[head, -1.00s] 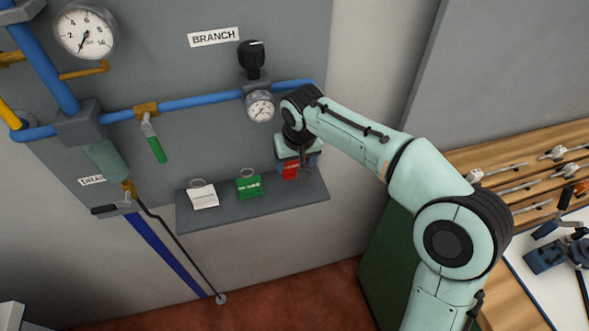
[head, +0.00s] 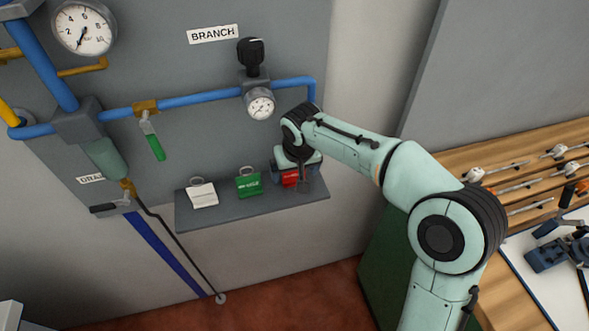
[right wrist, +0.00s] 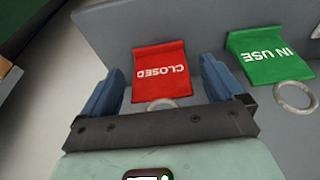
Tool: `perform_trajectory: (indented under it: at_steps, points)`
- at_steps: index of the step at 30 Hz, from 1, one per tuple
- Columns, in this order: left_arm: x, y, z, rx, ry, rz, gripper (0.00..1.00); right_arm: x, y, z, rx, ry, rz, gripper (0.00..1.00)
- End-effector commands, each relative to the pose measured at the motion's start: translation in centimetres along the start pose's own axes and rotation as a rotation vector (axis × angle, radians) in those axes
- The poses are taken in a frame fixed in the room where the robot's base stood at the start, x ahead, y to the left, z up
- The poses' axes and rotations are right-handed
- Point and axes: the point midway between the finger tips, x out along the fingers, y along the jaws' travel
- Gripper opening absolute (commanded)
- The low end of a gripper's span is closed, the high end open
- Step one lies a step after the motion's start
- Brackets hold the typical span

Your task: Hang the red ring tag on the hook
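The red ring tag (head: 289,178), printed CLOSED, is at the right end of the grey shelf in the head view, partly hidden by my right gripper (head: 300,180). In the right wrist view the red tag (right wrist: 161,70) lies between and beyond the two open blue fingers of the gripper (right wrist: 160,85). Its metal ring (right wrist: 162,104) shows partly, near the gripper's palm. The fingers stand to either side of the tag with gaps. I cannot make out a hook in these views.
On the shelf (head: 250,212) a green IN USE tag (head: 249,183) and a white tag (head: 203,195) stand left of the red one. Blue pipe (head: 205,98), a gauge (head: 260,104) and a green-handled valve (head: 152,142) are above. A wooden bench (head: 530,165) is at right.

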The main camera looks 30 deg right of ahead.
Motion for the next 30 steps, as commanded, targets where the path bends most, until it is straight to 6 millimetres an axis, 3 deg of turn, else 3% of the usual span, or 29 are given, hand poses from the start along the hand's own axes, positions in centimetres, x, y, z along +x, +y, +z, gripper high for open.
perform_trajectory:
  at_steps: [8, 21, 30]
  points:
    - [0.1, 0.0, 0.0, 0.000, 0.000, 0.000, 0.00, -0.2, 0.0, -0.1, 0.000, 0.000, 0.000, 0.95]
    - [-0.6, 0.2, -0.1, 0.001, 0.002, 0.001, 0.00, -6.9, -0.4, 0.3, -0.001, 0.003, -0.001, 0.95]
    - [-0.6, 0.2, -0.1, 0.001, 0.002, 0.001, 0.00, -7.7, -0.4, 0.5, -0.001, 0.000, 0.000, 0.95]
